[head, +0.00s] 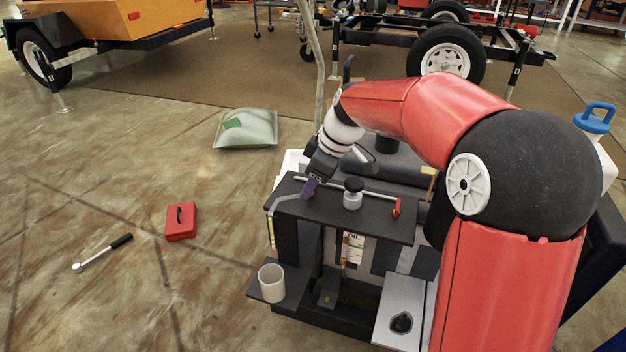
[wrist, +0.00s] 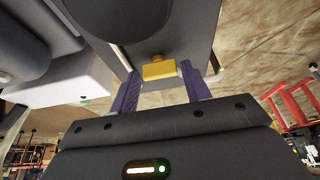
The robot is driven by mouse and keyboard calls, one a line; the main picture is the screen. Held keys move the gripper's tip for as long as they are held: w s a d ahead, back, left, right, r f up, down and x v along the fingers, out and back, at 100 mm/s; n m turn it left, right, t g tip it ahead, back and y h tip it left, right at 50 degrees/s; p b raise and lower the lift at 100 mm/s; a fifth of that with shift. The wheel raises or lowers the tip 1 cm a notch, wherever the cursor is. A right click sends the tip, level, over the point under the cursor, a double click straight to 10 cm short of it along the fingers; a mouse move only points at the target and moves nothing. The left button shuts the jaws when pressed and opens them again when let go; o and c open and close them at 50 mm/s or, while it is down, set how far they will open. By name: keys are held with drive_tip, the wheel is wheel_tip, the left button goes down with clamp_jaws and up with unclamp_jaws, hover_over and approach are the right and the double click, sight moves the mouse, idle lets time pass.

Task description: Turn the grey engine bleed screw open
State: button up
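My gripper (head: 309,188) has purple fingers and is at the left end of the dark engine block's top plate (head: 385,222). In the wrist view its two fingers (wrist: 160,88) stand apart. A small yellow block (wrist: 159,70) on the underside or edge of a dark grey body (wrist: 150,30) shows between the fingertips; I cannot tell whether they touch it. I cannot make out a grey bleed screw for certain in either view. A light grey cap with a black top (head: 352,194) stands on the plate, beside a rod with a red end (head: 397,208).
A grey cup (head: 271,283) stands on a low ledge at the engine's front left. A white plate with a black knob (head: 402,322) is at front right. A red box (head: 181,221), a wrench (head: 103,252) and a grey-green bag (head: 247,128) lie on the open floor at left.

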drive_tip(key=shift+o, duration=1.1)
drive_tip(key=v, duration=0.7)
drive_tip(key=shift+r, duration=0.4)
drive_tip(key=shift+s+d, duration=0.1)
drive_tip(key=s+d+f+m+t+h, duration=0.1)
drive_tip(key=s+d+m, duration=0.3)
drive_tip(key=s, duration=0.4)
drive_tip(key=s+d+f+m+t+h, duration=0.1)
drive_tip(key=s+d+m, duration=0.3)
drive_tip(key=s, duration=0.5)
drive_tip(key=s+d+f+m+t+h, duration=0.2)
drive_tip(key=s+d+m, duration=0.1)
drive_tip(key=s+m, duration=0.3)
drive_tip(key=s, duration=0.2)
drive_tip(key=shift+s+d, duration=0.3)
drive_tip(key=shift+d, duration=0.1)
